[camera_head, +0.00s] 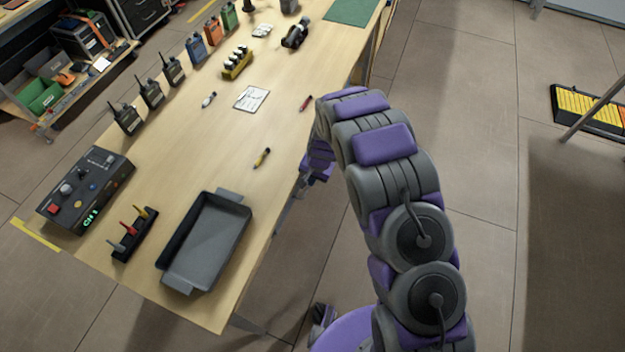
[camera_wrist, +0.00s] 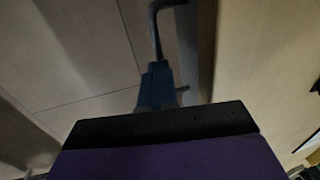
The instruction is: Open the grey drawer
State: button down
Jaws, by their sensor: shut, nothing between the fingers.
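I cannot make out the grey drawer for certain in either view. A dark cabinet (camera_head: 143,14) with drawer-like fronts stands at the far upper left, partly cut off by the frame. My gripper (camera_head: 318,166) is at the right long edge of the wooden table (camera_head: 190,150), partly hidden behind my arm. In the wrist view, its purple body with a black front edge (camera_wrist: 160,120) fills the bottom. It is shut with nothing held. Beyond it shows a dark bent rod with a bluish base (camera_wrist: 158,82), unclear in kind, beside the table's edge.
A grey tray (camera_head: 218,240) lies at the table's near end, beside a small tool rack (camera_head: 133,235) and a control box (camera_head: 85,192). Radios (camera_head: 151,92) and small items stand along the table. Floor right of the table is mostly clear.

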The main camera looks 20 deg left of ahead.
jog(key=c, duration=1.8)
grip_release()
jog(key=shift+s+d+f, duration=0.15)
jog(key=shift+s+f, duration=0.65)
jog(key=shift+s, duration=0.15)
jog(key=shift+o, duration=0.6)
jog(key=shift+w+a+f, duration=0.1)
jog(key=shift+w+a, duration=0.05)
jog(key=shift+a, duration=0.2)
jog(key=shift+o, duration=1)
jog(key=shift+d+r, duration=0.25)
jog(key=shift+r, duration=0.05)
notch_tip(320, 180, up, 20)
jog(key=w+d+p, duration=0.1)
jog(key=d+p, duration=0.1)
jog(key=p, duration=0.4)
jog(key=shift+w+d+p, duration=0.3)
jog(key=shift+w+p, duration=0.05)
